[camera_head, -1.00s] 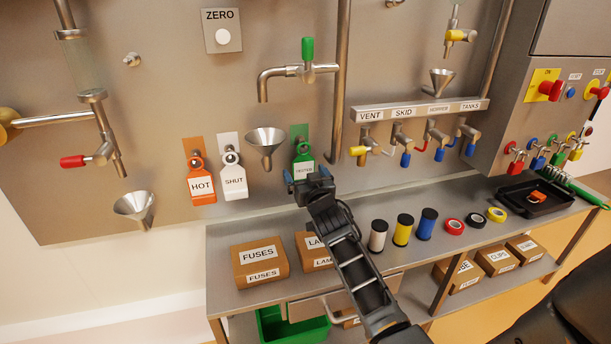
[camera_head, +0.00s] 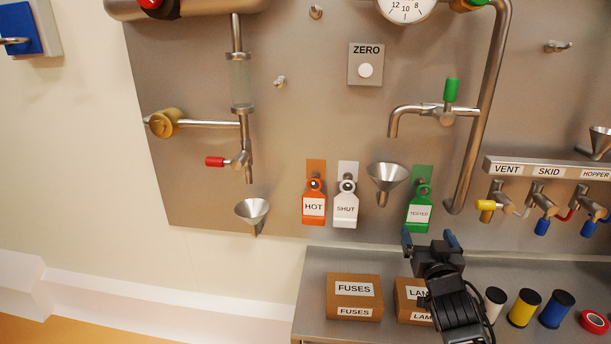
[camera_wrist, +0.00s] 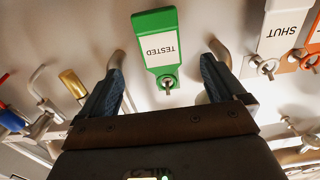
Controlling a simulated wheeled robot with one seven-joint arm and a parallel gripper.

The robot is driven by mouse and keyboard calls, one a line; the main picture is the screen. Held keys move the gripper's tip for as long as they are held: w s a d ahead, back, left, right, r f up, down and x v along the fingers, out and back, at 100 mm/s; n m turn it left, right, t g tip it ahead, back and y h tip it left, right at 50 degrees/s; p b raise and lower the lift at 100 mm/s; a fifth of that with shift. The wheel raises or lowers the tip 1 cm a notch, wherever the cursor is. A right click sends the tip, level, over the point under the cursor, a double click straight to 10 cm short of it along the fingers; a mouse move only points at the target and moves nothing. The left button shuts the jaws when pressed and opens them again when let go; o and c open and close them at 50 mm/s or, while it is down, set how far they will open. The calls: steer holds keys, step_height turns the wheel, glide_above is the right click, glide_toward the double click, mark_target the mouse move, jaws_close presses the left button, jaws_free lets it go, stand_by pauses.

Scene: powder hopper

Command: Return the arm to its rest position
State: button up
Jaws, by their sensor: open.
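My gripper (camera_head: 431,242) is open and empty in the head view, just below the green TESTED tag (camera_head: 419,208), which hangs on the steel panel. In the wrist view my gripper (camera_wrist: 168,62) has its fingers apart, with the green tag (camera_wrist: 160,45) seen between them on its peg. The tag appears apart from both fingers. My arm reaches up from the bottom of the head view, over the bench.
The orange HOT tag (camera_head: 314,206) and white SHUT tag (camera_head: 345,207) hang to the left, and a funnel (camera_head: 387,178) is close by. A FUSES box (camera_head: 354,297) and spools (camera_head: 524,307) stand on the bench (camera_head: 315,272). Valves (camera_head: 543,203) project at right.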

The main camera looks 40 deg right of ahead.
steer(key=s+a+f+n+t+y, duration=0.2)
steer(key=a+f+y, duration=0.15)
steer(key=a, duration=0.75)
steer(key=s+a+n+t+y, duration=0.1)
steer(key=s+a+n+y, duration=0.1)
steer(key=s+a, duration=0.45)
steer(key=s+a+r+n+y, duration=0.1)
steer(key=s+a+n+y, duration=0.15)
steer(key=a, duration=0.65)
steer(key=s+a+n+t+y, duration=0.1)
steer(key=s+a+y, duration=0.2)
steer(key=s+a, duration=0.4)
steer(key=s+a+r+n+y, duration=0.3)
steer(key=s+a+r, duration=0.3)
steer(key=s, duration=0.1)
step_height(320, 180, up, 16)
steer(key=p, duration=1.6)
steer(key=shift+g, duration=0.4)
steer(key=shift+d+m, duration=0.1)
steer(key=shift+m, duration=0.15)
